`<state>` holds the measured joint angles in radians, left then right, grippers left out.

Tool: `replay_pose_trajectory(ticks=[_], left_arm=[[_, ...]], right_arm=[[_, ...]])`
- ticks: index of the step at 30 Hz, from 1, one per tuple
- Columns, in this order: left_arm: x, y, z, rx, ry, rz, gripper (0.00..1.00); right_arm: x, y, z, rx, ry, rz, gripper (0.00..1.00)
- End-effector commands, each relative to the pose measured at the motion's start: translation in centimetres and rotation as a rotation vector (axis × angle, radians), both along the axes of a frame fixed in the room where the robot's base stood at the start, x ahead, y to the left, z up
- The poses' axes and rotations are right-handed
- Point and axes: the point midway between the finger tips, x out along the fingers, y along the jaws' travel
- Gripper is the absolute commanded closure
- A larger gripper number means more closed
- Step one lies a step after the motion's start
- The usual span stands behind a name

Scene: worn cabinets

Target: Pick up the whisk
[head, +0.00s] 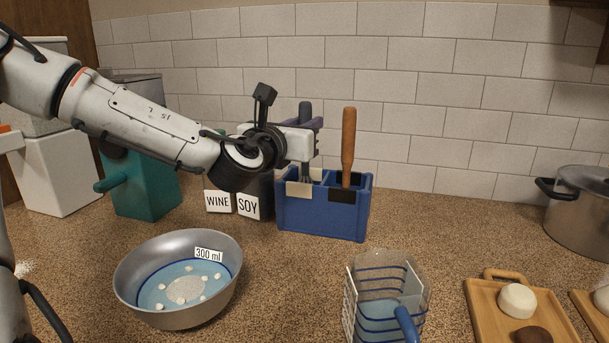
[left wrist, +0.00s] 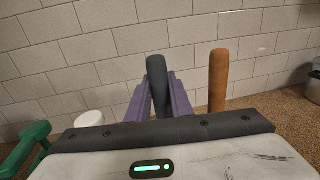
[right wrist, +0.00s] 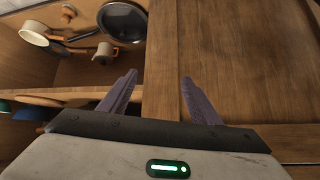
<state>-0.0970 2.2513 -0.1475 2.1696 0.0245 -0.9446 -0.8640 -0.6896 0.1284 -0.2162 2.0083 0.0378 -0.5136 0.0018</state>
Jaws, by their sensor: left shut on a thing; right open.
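A blue two-part holder (head: 322,216) stands near the back wall. A dark-handled utensil (head: 305,110) stands upright in its left part; its lower end is hidden, so I cannot confirm it is the whisk. My left gripper (head: 311,124) is shut on this dark handle, which also shows between the purple fingers in the left wrist view (left wrist: 157,82). A wooden-handled utensil (head: 348,140) stands in the right part, its lower end also hidden. My right gripper (right wrist: 159,85) is open and empty in front of wooden cabinetry.
A metal bowl (head: 178,318) and a clear blue-striped jug (head: 385,308) stand in front. Wine and soy containers (head: 233,203) and a teal container (head: 147,194) are left of the holder. A cutting board (head: 485,312) and a pot (head: 583,222) are at right. An open cabinet holds pans (right wrist: 123,24).

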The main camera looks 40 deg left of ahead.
Motion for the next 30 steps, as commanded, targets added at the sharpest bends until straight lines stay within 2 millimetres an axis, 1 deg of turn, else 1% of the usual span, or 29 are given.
replay_pose_trajectory(ticks=[2,11,14,30], left_arm=[[0.0,0.0,0.3,0.000,-0.002,0.000,1.00],[0.0,0.0,0.3,0.000,-0.001,0.000,1.00],[0.0,0.0,0.6,0.000,-0.001,0.000,1.00],[0.0,0.0,5.3,0.001,-0.002,0.000,1.00]], right_arm=[[0.0,0.0,0.2,0.000,0.000,0.000,0.43],[0.0,0.0,0.1,0.000,0.000,0.000,0.43],[0.0,0.0,0.4,0.000,0.000,0.000,0.43],[0.0,0.0,4.0,0.000,-0.001,0.000,0.43]])
